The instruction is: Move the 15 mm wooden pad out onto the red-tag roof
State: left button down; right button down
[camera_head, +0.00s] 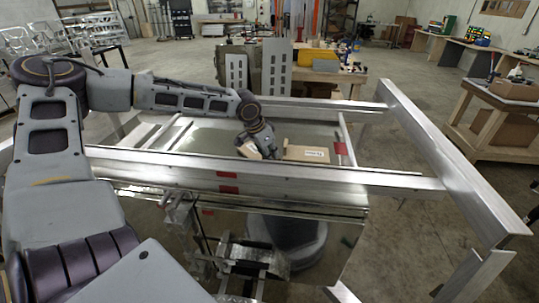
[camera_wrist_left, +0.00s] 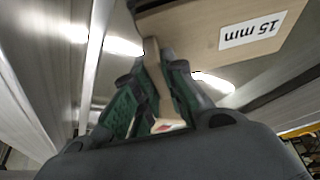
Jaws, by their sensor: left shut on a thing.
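The wooden pad (camera_head: 306,154) is a pale flat board with a white label, seen over the grey panel inside the aluminium frame. In the left wrist view the pad (camera_wrist_left: 205,45) is close and its label reads "15 mm". My left gripper (camera_head: 272,155) is at the pad's left side in the head view. Its green-lined fingers (camera_wrist_left: 155,85) are shut on a narrow wooden strip of the pad. My right gripper is not in view.
Long aluminium beams (camera_head: 300,178) run in front of and behind the pad. Perforated grey plates (camera_head: 276,68) and a yellow case (camera_head: 318,58) stand behind. A wooden bench (camera_head: 490,115) is at far right.

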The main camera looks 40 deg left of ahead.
pick_arm(q)
jog(key=shift+f, duration=0.2)
jog(key=c, duration=1.5)
grip_release()
jog(key=shift+s+r, duration=0.1)
jog(key=shift+r, duration=0.1)
jog(key=shift+v, duration=5.8)
jog(key=shift+s, duration=0.1)
